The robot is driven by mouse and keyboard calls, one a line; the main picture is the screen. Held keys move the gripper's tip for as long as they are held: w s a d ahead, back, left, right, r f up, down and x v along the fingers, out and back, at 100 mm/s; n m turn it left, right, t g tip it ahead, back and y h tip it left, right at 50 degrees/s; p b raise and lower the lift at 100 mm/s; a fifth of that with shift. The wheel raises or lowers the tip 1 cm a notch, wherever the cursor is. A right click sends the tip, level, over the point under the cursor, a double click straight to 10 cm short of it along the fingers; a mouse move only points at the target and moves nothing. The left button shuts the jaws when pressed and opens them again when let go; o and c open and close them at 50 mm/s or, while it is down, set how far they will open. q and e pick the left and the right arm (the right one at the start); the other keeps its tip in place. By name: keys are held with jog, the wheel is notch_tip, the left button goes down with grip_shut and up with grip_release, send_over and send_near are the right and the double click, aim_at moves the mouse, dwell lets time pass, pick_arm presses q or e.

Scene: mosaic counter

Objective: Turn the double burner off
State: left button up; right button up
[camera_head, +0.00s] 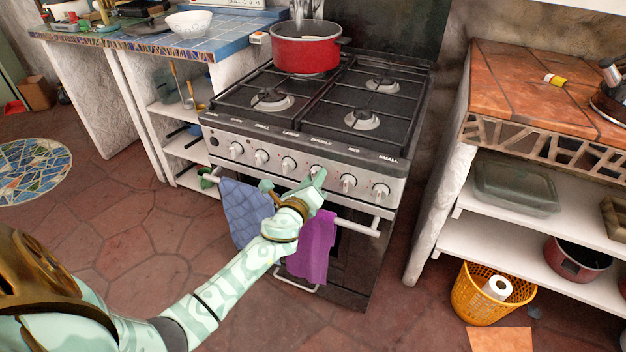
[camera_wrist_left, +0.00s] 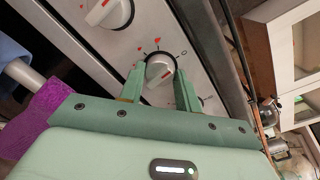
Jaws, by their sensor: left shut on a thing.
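The black and steel stove (camera_head: 300,140) has a row of white knobs on its sloped front panel, with labels above them. My left gripper (camera_head: 316,181) is at the knob (camera_head: 317,170) below the label that reads DOUBLE. In the left wrist view its two green fingers (camera_wrist_left: 159,87) are shut on the sides of this white knob (camera_wrist_left: 159,66). The knob has a red line on its face. Red flame marks and a small circle are printed around it. I see no flame on the bare burners. My right gripper is not in view.
Neighbouring knobs (camera_head: 348,183) sit close on both sides. A red pot (camera_head: 305,54) stands on the back left burner. A blue cloth (camera_head: 243,210) and a purple cloth (camera_head: 312,250) hang on the oven handle. A tiled counter (camera_head: 560,90) stands to the right.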

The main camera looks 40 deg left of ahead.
pick_arm(q)
jog(key=shift+f+m, duration=0.1)
jog(key=shift+m, duration=0.5)
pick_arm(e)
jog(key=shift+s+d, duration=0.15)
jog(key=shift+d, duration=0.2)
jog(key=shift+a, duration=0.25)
